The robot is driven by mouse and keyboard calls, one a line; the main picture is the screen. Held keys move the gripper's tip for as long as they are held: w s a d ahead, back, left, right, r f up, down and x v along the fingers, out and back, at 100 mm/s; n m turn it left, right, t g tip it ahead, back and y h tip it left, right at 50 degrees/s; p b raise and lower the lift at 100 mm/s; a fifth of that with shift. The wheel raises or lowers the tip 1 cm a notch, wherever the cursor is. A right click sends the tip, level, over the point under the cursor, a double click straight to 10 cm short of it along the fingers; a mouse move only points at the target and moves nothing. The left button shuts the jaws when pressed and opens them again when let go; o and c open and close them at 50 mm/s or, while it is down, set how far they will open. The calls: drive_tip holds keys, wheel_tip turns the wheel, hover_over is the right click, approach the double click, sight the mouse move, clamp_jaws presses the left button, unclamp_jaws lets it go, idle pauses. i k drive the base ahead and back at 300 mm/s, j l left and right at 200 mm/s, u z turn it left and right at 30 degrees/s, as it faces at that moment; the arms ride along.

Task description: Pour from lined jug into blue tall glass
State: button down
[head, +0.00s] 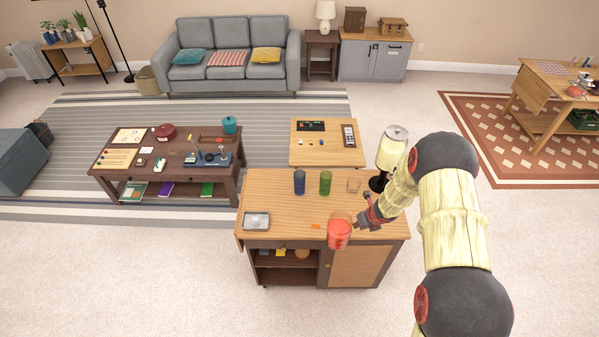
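The jug (340,234) is clear with red liquid in it. It is at the front edge of the wooden bar counter and its lower part overlaps that edge in the picture, so it looks held above the top. My gripper (361,220) is at the jug's right side, apparently shut on it; the fingertips are small and partly hidden. Lines on the jug are too small to make out. The blue tall glass (299,182) stands upright towards the back of the counter, left of and behind the jug, apart from it.
A green glass (325,183) stands just right of the blue one, and a short clear glass (354,185) further right. A grey tray (256,221) lies at the counter's left. A small orange item (315,226) lies left of the jug.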

sight(300, 174)
drive_tip(key=i, duration=1.4)
